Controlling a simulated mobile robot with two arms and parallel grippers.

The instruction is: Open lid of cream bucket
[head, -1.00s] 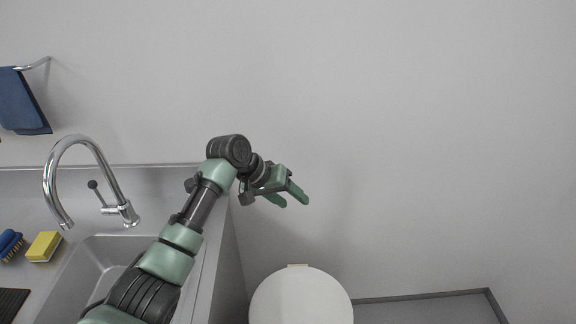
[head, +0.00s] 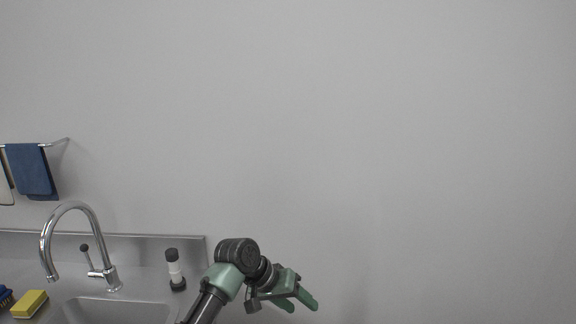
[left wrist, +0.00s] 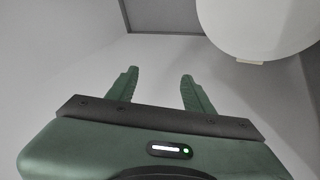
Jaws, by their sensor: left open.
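The cream bucket's round, pale lid (left wrist: 258,25) shows at the top right of the left wrist view, cut off by the frame edge. A small tab (left wrist: 250,62) sticks out from its rim. The lid looks closed, and the bucket's body is hidden. The bucket is out of the head view. My left gripper (head: 303,307) is at the bottom of the head view, in front of the wall. In the left wrist view my left gripper (left wrist: 160,75) has its two green fingers apart, with nothing between them. The lid lies off to the right, apart from the fingers. My right gripper is not in view.
A sink (head: 118,311) with a tall tap (head: 75,208) is at the lower left. A black-and-white bottle (head: 175,270), a yellow sponge (head: 30,304) and a brush (head: 5,297) stand or lie around it. A blue towel (head: 32,170) hangs on the wall. The wall at right is bare.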

